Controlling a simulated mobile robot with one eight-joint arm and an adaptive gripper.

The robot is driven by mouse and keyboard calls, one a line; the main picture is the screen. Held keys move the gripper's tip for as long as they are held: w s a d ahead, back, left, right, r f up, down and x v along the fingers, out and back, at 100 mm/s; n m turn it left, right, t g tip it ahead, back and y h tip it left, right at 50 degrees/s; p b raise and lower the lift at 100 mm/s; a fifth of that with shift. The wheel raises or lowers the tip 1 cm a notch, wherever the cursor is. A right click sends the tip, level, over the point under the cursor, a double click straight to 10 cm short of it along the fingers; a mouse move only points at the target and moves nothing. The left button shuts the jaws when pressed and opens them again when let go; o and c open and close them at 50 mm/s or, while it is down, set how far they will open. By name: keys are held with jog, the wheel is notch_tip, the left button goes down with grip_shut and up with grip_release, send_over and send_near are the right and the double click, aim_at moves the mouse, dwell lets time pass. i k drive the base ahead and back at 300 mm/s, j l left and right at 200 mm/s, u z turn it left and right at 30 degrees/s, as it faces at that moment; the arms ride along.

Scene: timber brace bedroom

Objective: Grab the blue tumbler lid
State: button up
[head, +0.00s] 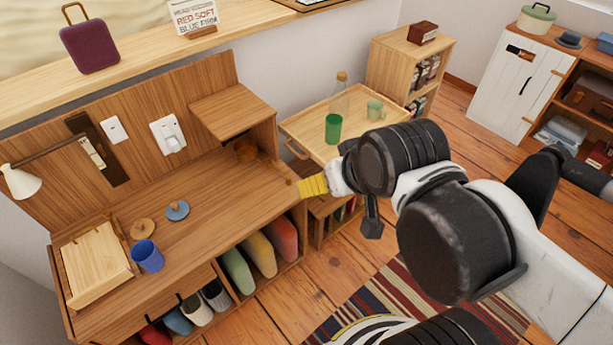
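The blue lid (177,210) is a small round disc with a tan knob on top. It lies flat on the wooden desk (225,195) in the head view. A tan wooden lid (143,229) with a similar knob lies just to its left. A blue tumbler (148,256) stands upright below the two lids, apart from the blue lid. My gripper (313,186) shows a yellow end near the right end of the desk, well to the right of the blue lid. Its fingers are not clear enough to tell open from shut. I see nothing held in it.
A wooden box (96,263) stands at the desk's left, below a white lamp (22,181). A raised shelf (233,108) rises at the back right. A tray table (300,128) beyond holds a green cup (333,129), a bottle and a mug. The desk's middle is clear.

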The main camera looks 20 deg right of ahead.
aim_at(178, 209)
jog(key=k+j+z, duration=0.1)
jog(key=j, duration=0.35)
jog(key=k+j+z, duration=0.15)
jog(key=k+j, duration=0.15)
jog(key=k+j+z, duration=0.1)
jog(key=j, duration=0.4)
jog(key=k+j+z, duration=0.1)
jog(key=k+j, duration=0.25)
